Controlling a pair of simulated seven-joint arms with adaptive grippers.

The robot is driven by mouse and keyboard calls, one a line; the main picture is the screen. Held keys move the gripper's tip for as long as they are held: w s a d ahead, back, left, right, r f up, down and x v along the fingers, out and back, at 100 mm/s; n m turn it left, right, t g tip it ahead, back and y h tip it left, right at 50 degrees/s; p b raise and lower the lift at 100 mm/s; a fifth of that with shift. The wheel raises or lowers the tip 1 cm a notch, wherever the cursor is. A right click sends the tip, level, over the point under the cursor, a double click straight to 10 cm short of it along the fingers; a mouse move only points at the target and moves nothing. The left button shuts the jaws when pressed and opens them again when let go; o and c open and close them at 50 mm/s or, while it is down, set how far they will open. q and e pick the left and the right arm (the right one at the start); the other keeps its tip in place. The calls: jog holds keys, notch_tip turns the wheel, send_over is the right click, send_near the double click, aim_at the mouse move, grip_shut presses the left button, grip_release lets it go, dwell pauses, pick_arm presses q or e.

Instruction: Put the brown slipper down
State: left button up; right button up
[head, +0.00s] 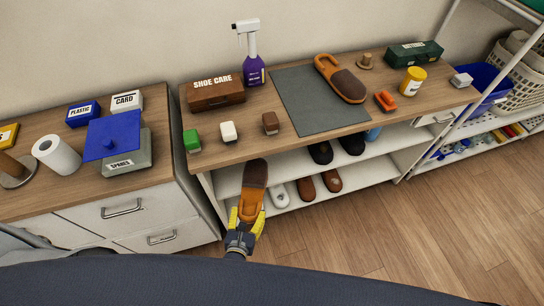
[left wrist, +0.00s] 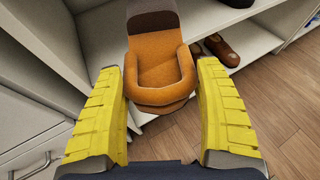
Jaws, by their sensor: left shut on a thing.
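A brown slipper (head: 252,192) with an orange-brown heel end and a dark brown toe is held by my left gripper (head: 246,222) in front of the shoe shelf. In the left wrist view the slipper (left wrist: 158,62) lies between the two yellow fingers of my left gripper (left wrist: 162,108), toe pointing away. A matching slipper (head: 340,80) lies on the grey mat (head: 300,103) on the bench top. The shelf (head: 290,215) under the bench carries several shoes. My right gripper is not in view.
White shoe (head: 279,194) and brown shoes (head: 306,190) stand on the lower shelf; dark shoes (head: 321,152) are on the upper one. A shoe care box (head: 215,93), purple spray bottle (head: 252,68) and small blocks crowd the bench's left part. A drawer cabinet (head: 125,215) stands left.

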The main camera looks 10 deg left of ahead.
pick_arm(q)
send_over(239, 182)
jog(key=shift+d+f, duration=0.1)
jog(key=shift+f, duration=2.95)
jog(key=shift+w+f, duration=0.1)
jog(key=shift+f, duration=0.35)
jog(key=o, duration=1.4)
jog(key=shift+v, duration=3.75)
